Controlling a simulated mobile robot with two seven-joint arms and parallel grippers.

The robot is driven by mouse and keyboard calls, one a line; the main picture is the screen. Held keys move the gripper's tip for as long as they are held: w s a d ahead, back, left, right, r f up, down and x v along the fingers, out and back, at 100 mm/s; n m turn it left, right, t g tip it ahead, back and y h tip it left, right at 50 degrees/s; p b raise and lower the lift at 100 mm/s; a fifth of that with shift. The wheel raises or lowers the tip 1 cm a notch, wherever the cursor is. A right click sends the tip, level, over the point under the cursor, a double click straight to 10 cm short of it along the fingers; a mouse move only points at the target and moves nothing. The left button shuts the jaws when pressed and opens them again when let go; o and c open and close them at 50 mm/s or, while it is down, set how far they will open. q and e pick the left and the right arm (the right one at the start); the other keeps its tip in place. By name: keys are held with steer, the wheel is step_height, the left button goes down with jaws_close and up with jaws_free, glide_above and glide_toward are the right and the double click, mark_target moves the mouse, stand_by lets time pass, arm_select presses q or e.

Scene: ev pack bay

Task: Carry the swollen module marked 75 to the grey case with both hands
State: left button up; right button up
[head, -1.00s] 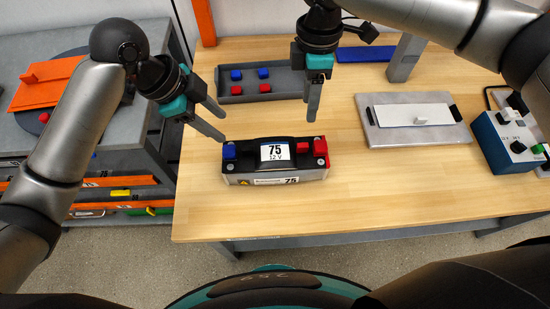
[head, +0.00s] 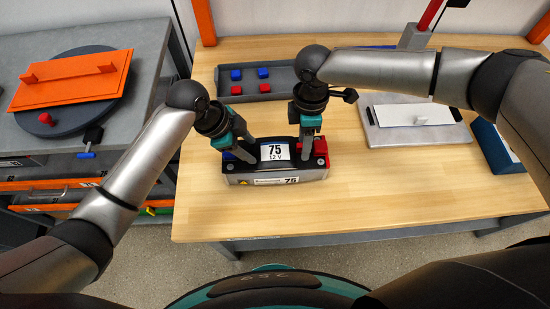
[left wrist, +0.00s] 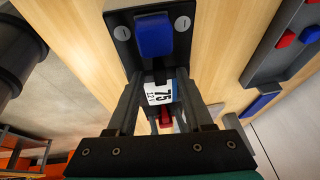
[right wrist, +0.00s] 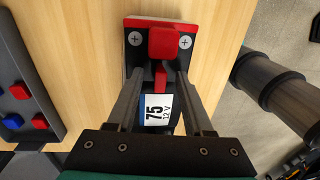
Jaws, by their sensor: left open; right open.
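The module marked 75 (head: 262,178) lies on the wooden bench in the head view, dark on top with grey sides. It has a blue terminal cap at its left end and a red one at its right. My left gripper (head: 243,158) is open at the blue end; in the left wrist view its fingers (left wrist: 158,98) straddle the module's middle line beyond the blue cap (left wrist: 154,35). My right gripper (head: 307,156) is open at the red end, its fingers (right wrist: 157,92) spread beyond the red cap (right wrist: 164,42). Contact is unclear. I cannot identify a grey case.
A grey tray (head: 263,97) with red and blue caps lies behind the module. A metal plate with a white cover (head: 413,115) and a blue box (head: 497,150) stand right. An orange plate (head: 72,80) rests on a dark disc at left. The bench in front is clear.

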arm_select(q)
jaws_close()
arm_select(e)
jaws_close()
steer(key=shift+w, duration=0.15)
stand_by(0.9)
arm_select(q)
steer(key=shift+r, duration=0.1)
arm_select(e)
steer(key=shift+r, duration=0.1)
